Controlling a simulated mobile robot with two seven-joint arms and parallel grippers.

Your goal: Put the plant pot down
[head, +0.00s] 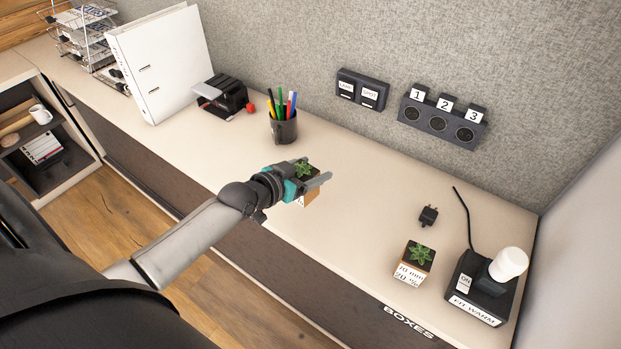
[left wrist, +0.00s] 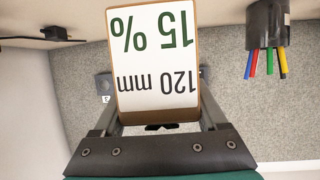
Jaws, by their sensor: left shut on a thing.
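My left gripper (head: 309,181) is shut on a plant pot (head: 305,199) above the desk's front part. A small green succulent (head: 305,170) shows at its top. In the left wrist view the pot (left wrist: 155,60) is between the two fingers (left wrist: 155,118), with a white label reading "120 mm 15 %" upside down. Whether the pot touches the desk (head: 350,215) is hard to tell. A second plant pot (head: 411,272), labelled "70 mm 70 %", stands on the desk at the right. My right gripper is not in view.
A pen cup (head: 284,130) stands behind the held pot, also in the wrist view (left wrist: 267,25). A black plug (head: 428,216) and a warmer with a white bottle (head: 484,285) are right. A white binder (head: 160,65) and black device (head: 226,95) are left. Desk between held pot and plug is clear.

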